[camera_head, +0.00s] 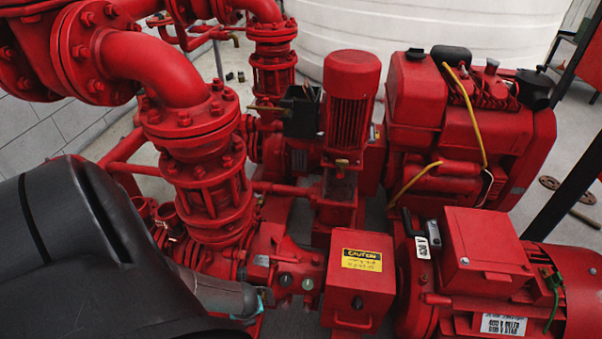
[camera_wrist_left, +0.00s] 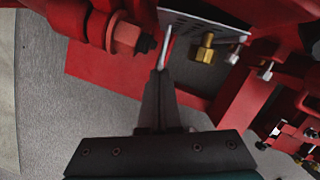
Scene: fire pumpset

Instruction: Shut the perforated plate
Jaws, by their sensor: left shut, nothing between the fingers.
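In the left wrist view, a grey metal plate (camera_wrist_left: 202,22) with small dark holes along its edge shows at the top, partly cut off by the frame; it looks like the perforated plate. A brass fitting (camera_wrist_left: 205,47) sits just below it. My left gripper (camera_wrist_left: 164,48) is shut and empty, its thin tips close to the plate's left edge. I cannot tell whether they touch. In the head view my left arm reaches in from the lower left, and its wrist end is low among the red pump parts. I cannot make out the plate there. My right gripper is not in view.
A red bolt head (camera_wrist_left: 125,38) is left of the fingertips, and red frame parts (camera_wrist_left: 245,95) are to the right. In the head view a red box with a caution label (camera_head: 361,260), a vertical motor (camera_head: 350,100) and a flanged pipe (camera_head: 205,180) crowd the area.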

